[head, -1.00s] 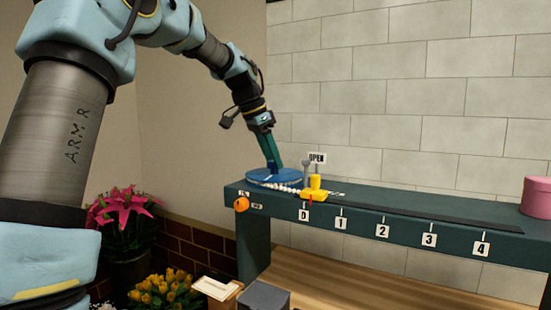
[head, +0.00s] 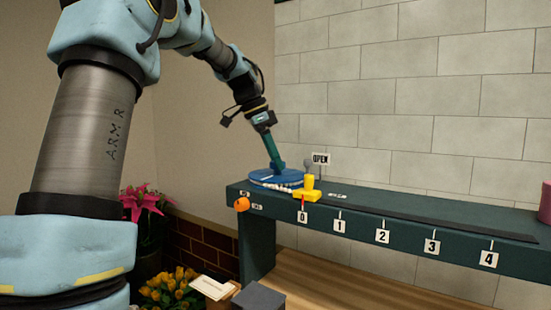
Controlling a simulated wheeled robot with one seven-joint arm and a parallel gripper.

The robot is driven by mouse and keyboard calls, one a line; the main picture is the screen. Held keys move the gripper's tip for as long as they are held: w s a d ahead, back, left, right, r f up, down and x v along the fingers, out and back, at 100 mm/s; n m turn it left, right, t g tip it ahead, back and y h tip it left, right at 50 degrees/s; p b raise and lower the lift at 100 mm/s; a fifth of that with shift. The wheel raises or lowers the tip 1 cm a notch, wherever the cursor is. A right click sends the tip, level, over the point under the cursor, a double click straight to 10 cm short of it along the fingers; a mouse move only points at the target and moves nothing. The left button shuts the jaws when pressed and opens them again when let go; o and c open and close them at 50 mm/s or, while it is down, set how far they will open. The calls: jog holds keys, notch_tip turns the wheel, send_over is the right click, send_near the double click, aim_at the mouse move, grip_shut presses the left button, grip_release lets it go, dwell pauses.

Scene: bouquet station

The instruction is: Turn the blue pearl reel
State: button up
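The blue pearl reel (head: 262,180) is a flat round disc lying on the far left end of the dark green bench. A strand of white pearls (head: 282,188) runs from its front edge to a yellow fixture (head: 309,188) just right of it. My gripper (head: 277,165) reaches down from the upper left, and its teal fingers end at the top of the reel. From this distance I cannot tell whether the fingers are open or shut, or whether they grip part of the reel.
The bench (head: 420,203) carries a dark strip and number labels 0 to 4. An OPEN sign (head: 320,159) stands behind the yellow fixture. A pink round box (head: 545,203) is at the far right. An orange knob (head: 241,204) sits on the bench front. Flowers (head: 168,288) stand lower left.

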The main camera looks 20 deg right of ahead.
jog(key=shift+o, duration=0.8)
jog(key=b+v, duration=0.1)
jog(key=v, duration=0.9)
jog(key=shift+a+r+b, duration=0.25)
jog(key=shift+r+b, duration=0.1)
jog(key=shift+b, duration=0.05)
